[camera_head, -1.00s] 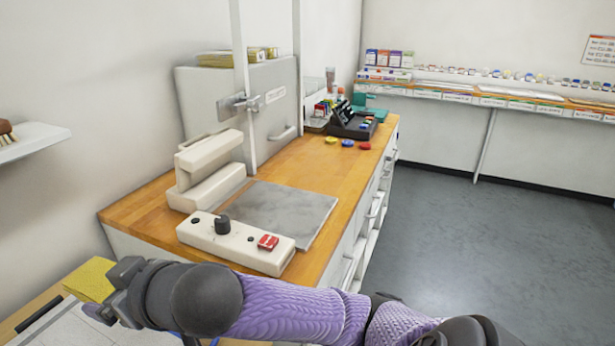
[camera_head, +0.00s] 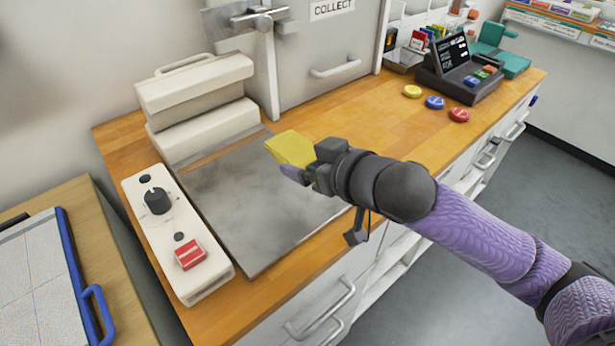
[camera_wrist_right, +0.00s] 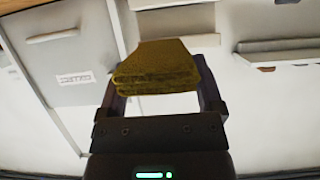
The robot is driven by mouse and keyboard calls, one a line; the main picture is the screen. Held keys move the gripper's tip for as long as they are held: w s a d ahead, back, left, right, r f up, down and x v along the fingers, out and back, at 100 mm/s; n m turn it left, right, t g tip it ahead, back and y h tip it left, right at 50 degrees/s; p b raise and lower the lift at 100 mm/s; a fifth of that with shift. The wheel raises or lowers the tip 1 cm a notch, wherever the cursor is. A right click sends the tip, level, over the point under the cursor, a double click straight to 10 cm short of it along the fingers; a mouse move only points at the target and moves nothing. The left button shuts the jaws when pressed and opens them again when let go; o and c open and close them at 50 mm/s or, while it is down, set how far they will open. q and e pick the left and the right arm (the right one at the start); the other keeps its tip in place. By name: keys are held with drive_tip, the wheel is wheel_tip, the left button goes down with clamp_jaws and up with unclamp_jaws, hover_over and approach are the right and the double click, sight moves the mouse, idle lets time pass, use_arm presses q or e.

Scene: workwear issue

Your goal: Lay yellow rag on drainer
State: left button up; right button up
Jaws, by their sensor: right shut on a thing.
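My right gripper (camera_head: 308,168) comes in from the right and is shut on the yellow rag (camera_head: 290,148). The rag is a folded, thick yellow pad and appears held above the grey metal plate on the wooden counter. The right wrist view shows the rag (camera_wrist_right: 155,66) between the two fingers, with its folded layers facing the camera. I cannot clearly identify a drainer in these views. My left gripper is not in view.
A press-like cream device (camera_head: 195,105) and a control box (camera_head: 170,235) with a knob and red switch flank the grey plate (camera_head: 250,225). A blue-framed white tray (camera_head: 30,270) is at lower left. Coloured discs (camera_head: 434,102) and a dark terminal (camera_head: 460,75) stand further right.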

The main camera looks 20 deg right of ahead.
drive_tip(key=f+b, duration=0.1)
drive_tip(key=f, duration=0.2)
drive_tip(key=f+b, duration=0.2)
drive_tip(key=f, duration=0.1)
drive_tip(key=f+b, duration=0.1)
drive_tip(key=f, duration=0.2)
drive_tip(key=shift+a+f+b, duration=0.25)
drive_tip(key=shift+f+b, duration=0.05)
drive_tip(key=shift+b, duration=0.05)
drive_tip(key=shift+f, duration=0.1)
drive_tip(key=o, duration=1.1)
drive_tip(key=shift+c, duration=0.2)
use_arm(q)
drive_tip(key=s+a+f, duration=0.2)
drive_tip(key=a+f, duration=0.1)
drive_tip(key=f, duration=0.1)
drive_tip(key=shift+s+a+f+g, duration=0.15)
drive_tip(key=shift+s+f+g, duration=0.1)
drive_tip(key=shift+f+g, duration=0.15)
use_arm(e)
drive_tip(key=shift+o, duration=0.3)
